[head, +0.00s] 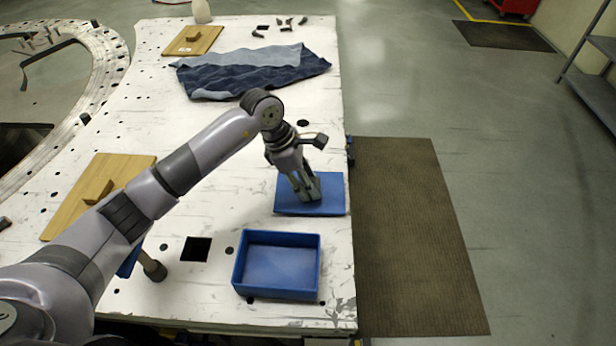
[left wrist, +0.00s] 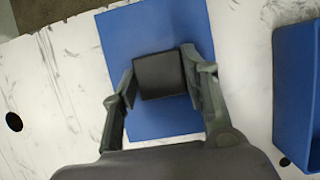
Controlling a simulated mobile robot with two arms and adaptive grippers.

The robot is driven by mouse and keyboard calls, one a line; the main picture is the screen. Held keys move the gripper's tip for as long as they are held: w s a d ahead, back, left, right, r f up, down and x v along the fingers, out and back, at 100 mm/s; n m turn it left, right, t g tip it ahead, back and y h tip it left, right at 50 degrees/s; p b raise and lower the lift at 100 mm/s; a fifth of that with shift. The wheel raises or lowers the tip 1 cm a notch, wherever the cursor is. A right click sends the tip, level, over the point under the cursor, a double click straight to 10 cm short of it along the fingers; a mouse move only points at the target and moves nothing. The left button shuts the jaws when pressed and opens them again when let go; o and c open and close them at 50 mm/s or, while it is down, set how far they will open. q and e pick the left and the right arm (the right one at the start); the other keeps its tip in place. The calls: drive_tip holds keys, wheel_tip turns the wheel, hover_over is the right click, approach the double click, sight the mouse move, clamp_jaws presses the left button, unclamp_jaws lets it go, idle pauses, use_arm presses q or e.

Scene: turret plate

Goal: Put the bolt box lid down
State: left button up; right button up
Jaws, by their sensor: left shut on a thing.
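The bolt box lid (head: 333,197) is a flat blue plate at the right edge of the white table, behind the open blue bolt box (head: 277,294). In the left wrist view the lid (left wrist: 117,40) has a dark square handle (left wrist: 159,75) in its middle. My left gripper (head: 308,196) is shut on this handle, with one finger on each side of it. The lid looks flat and level. I cannot tell whether it touches the table. My right gripper is not in view.
Wooden lids (head: 112,181) and (head: 200,38) with handles lie on the left and far parts of the table. A dark blue cloth (head: 250,78) lies behind my arm. The table's right edge is close to the lid, with a brown mat (head: 415,240) on the floor beyond.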

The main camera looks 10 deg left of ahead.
use_arm(q)
drive_tip(key=shift+f+b, duration=0.15)
drive_tip(key=shift+b, duration=0.15)
drive_tip(key=o, duration=1.2)
drive_tip(key=b+v, duration=0.3)
drive_tip(key=v, duration=0.9)
drive_tip(key=shift+r, duration=0.2)
